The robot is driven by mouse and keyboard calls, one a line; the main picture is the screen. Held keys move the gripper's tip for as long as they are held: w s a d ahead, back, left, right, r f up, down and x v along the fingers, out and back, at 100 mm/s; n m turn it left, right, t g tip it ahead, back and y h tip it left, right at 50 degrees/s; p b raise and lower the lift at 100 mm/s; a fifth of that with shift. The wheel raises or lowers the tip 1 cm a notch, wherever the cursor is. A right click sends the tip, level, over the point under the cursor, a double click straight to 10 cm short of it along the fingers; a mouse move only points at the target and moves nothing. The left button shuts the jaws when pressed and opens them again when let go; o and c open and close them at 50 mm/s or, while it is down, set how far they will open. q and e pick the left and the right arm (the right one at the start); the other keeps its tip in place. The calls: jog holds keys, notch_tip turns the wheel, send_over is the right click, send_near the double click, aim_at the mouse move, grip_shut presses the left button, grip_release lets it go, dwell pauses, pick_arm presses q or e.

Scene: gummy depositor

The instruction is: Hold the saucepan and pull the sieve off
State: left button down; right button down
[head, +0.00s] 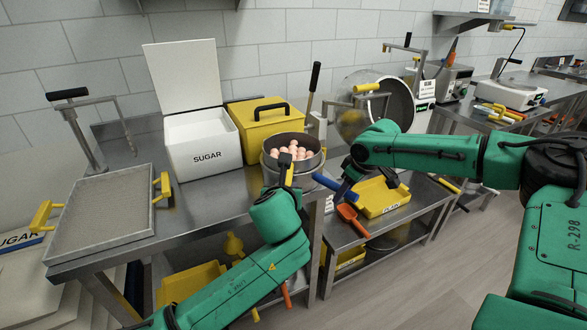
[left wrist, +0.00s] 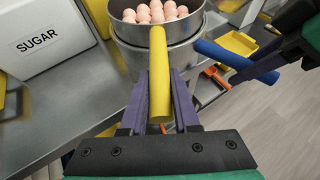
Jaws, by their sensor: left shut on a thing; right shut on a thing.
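A round metal vessel (head: 267,158) holding several pinkish, egg-like pieces (head: 293,152) sits nested on a second metal vessel (left wrist: 155,62), which shows below it in the left wrist view. I take these for the sieve above and the saucepan below. A yellow handle (left wrist: 160,65) comes from the upper one, and my left gripper (head: 287,174) is shut on it. A blue handle (head: 326,182) runs right from the lower one. My right gripper (head: 347,183) is shut on the blue handle near its outer end; its fingers are partly hidden.
A white open SUGAR bin (head: 203,150) and a yellow box (head: 265,127) stand behind and left. A framed mesh tray (head: 102,214) with yellow handles lies at left. A lower table at right carries a yellow tray (head: 381,198) and an orange scoop (head: 352,219).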

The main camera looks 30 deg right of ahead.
pick_arm(q)
jog(key=shift+r, duration=1.3)
jog(key=shift+r, duration=3.05)
jog(key=shift+f, duration=0.1)
pick_arm(e)
jog(key=c, duration=0.5)
grip_release()
jog(key=shift+f, duration=0.1)
jog(key=shift+c, duration=0.2)
